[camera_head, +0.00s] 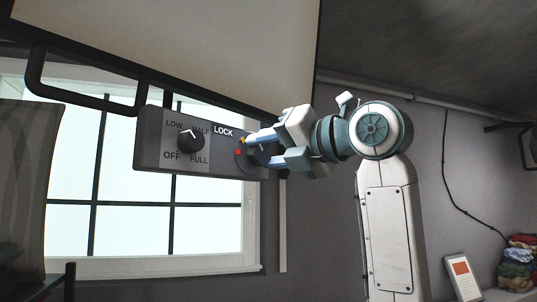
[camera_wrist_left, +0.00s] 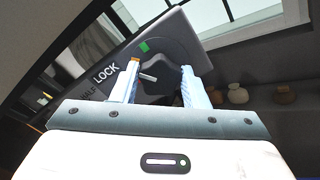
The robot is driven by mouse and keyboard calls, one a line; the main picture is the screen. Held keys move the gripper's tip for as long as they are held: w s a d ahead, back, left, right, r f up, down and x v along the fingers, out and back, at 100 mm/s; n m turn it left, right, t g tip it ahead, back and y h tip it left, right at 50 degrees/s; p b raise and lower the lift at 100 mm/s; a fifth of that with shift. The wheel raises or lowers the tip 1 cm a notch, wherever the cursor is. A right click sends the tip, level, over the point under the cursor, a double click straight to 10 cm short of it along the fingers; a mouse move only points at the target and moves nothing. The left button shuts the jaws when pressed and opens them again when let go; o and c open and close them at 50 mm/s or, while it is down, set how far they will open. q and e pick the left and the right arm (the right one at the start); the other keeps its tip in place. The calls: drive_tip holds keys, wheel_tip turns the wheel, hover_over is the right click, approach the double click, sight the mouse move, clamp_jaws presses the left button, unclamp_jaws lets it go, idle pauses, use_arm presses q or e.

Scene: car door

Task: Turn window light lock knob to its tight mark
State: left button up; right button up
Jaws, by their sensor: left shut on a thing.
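A dark grey control panel (camera_head: 146,150) hangs in front of the window. Its lock knob (camera_wrist_left: 158,72), beside the word LOCK, is round and dark with a pale pointer line (camera_wrist_left: 147,77). My left gripper (camera_head: 254,149) has its two fingers on either side of this knob and is shut on it. In the left wrist view the gripper (camera_wrist_left: 159,82) straddles the knob. A green mark (camera_wrist_left: 144,46) shows on the panel by the knob's rim. A small red mark (camera_head: 238,152) shows in the head view. The fingers hide much of the knob in the head view.
A second knob (camera_head: 190,140), marked LOW, HALF, OFF and FULL, is left of LOCK on the same panel. A large pale board (camera_head: 190,40) is above. Several pots (camera_wrist_left: 237,94) stand behind. Folded cloths (camera_head: 518,262) and a framed card (camera_head: 463,278) are at lower right.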

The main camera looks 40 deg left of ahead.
use_arm(q)
drive_tip(key=m+b, duration=0.1)
drive_tip(key=m, duration=0.4)
drive_tip(key=shift+f, duration=0.15)
drive_tip(key=shift+m+b, duration=0.3)
drive_tip(key=shift+m, duration=0.8)
drive_tip(key=shift+w, duration=0.1)
drive_tip(key=o, duration=1)
drive_tip(key=shift+c, duration=0.2)
